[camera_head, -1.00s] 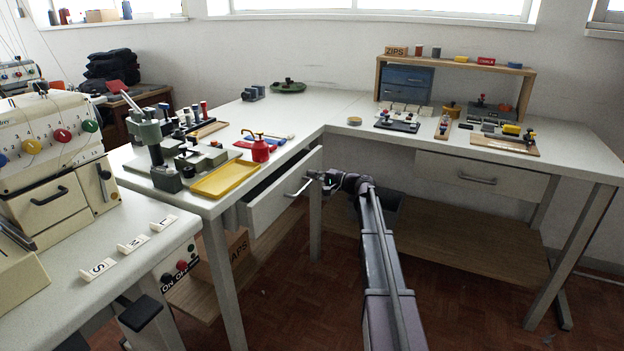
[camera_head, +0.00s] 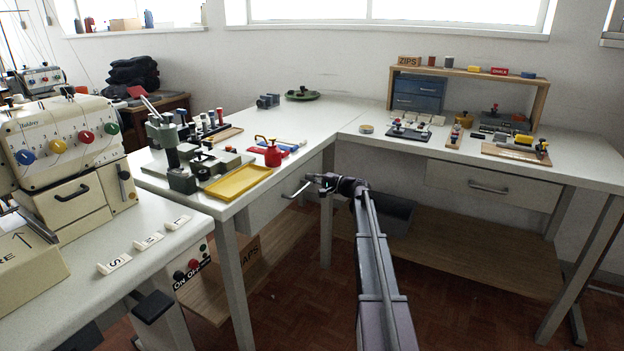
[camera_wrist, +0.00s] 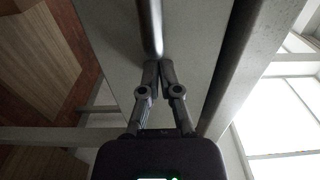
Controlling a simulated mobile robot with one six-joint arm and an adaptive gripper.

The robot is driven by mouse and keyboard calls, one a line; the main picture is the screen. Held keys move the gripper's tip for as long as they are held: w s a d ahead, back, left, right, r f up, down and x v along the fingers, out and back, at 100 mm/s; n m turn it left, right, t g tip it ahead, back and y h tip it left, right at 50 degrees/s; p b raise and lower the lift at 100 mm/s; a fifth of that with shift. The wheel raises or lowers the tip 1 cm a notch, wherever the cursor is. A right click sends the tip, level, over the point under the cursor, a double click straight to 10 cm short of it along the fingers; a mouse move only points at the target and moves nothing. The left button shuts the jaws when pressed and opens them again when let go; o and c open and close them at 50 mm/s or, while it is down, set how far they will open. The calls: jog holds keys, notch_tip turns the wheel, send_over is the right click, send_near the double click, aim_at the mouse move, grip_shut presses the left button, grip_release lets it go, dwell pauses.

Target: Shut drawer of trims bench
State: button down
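The drawer (camera_head: 268,208) with a pale grey front is under the left arm of the white-topped corner bench (camera_head: 318,128). Its front sits close under the bench top, and no open inside shows; I cannot tell whether a thin gap is left. Its metal bar handle (camera_head: 293,192) sticks out from the front. My gripper (camera_head: 316,180) is at the right end of this handle. In the wrist view the handle (camera_wrist: 149,22) runs down to my gripper's fingertips (camera_wrist: 159,68), which are nearly together and look closed on it. The exact contact is hard to see.
A second drawer (camera_head: 490,187), shut, is under the right part of the bench. A yellow tray (camera_head: 238,182) and red oiler (camera_head: 272,155) stand above the handled drawer. A bench leg (camera_head: 326,215) is beside my gripper. A sewing machine (camera_head: 65,140) is at left.

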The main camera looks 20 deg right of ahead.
jog(key=shift+w+r, duration=0.1)
jog(key=shift+w, duration=0.35)
jog(key=v, duration=1.4)
jog(key=shift+s, duration=0.45)
jog(key=shift+a, duration=0.1)
jog(key=s+a+f+n+g+h+p, duration=0.1)
jog(key=s+a+f+n+g, duration=0.3)
jog(key=a, duration=0.8)
jog(key=s+a+f+n+g+h, duration=0.1)
jog(key=s+a+f+g, duration=0.5)
jog(key=a, duration=0.6)
jog(key=s+a+f+n+g+h+p, duration=0.1)
jog(key=s+a+f+n+g+h, duration=0.3)
jog(key=s, duration=0.6)
jog(key=s+a+f+n+h, duration=0.1)
jog(key=s+a+f+h, duration=0.2)
jog(key=s+a+h, duration=0.5)
notch_tip(320, 180, up, 38)
jog(key=s+d+y+p, duration=0.1)
jog(key=d+y+p, duration=0.1)
jog(key=p, duration=3.6)
jog(key=shift+y, duration=0.5)
